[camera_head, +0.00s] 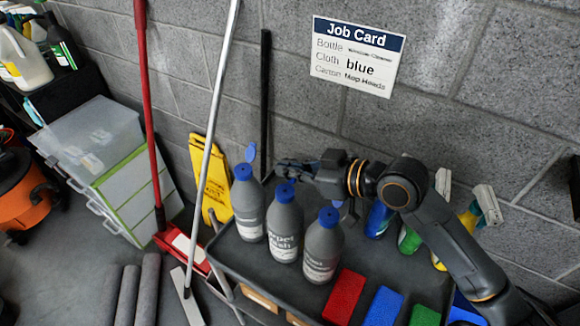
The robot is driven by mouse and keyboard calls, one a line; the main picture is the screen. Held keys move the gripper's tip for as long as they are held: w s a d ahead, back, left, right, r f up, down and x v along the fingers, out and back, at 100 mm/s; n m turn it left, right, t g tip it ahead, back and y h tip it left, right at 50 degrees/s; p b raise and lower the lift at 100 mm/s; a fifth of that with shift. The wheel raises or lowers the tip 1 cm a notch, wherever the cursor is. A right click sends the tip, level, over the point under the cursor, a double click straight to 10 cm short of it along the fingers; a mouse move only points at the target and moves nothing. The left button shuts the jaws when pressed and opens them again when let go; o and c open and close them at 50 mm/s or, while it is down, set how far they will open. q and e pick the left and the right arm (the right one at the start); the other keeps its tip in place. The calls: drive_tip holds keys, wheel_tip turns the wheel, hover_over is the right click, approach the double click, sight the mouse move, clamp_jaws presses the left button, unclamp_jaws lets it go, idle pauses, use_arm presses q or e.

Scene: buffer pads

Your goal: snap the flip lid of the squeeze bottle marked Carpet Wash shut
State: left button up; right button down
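Three grey squeeze bottles with blue caps stand upright on a dark cart top (228,250). The middle bottle (284,225) shows part of a label reading like "Carpet Wash"; its blue cap (285,193) is just below my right gripper, and the lid's state is hard to tell. The left bottle (248,205) has its flip lid (251,153) standing up. The right bottle (322,245) has a label too small to read. My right gripper (282,169) reaches in from the right, its fingers above and behind the middle cap. Its finger gap is not clear. My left gripper is out of view.
Red (344,296), blue (384,306) and green blocks lie along the cart's front. Spray bottles (378,220) stand behind my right arm. A job card (356,55) hangs on the block wall. A mop handle (212,120) and yellow sign (210,180) are left of the bottles.

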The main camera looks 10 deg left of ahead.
drive_tip(key=c, duration=1.5)
unclamp_jaws()
drive_tip(key=v, duration=1.2)
drive_tip(key=shift+r, duration=0.1)
drive_tip(key=shift+w, duration=0.1)
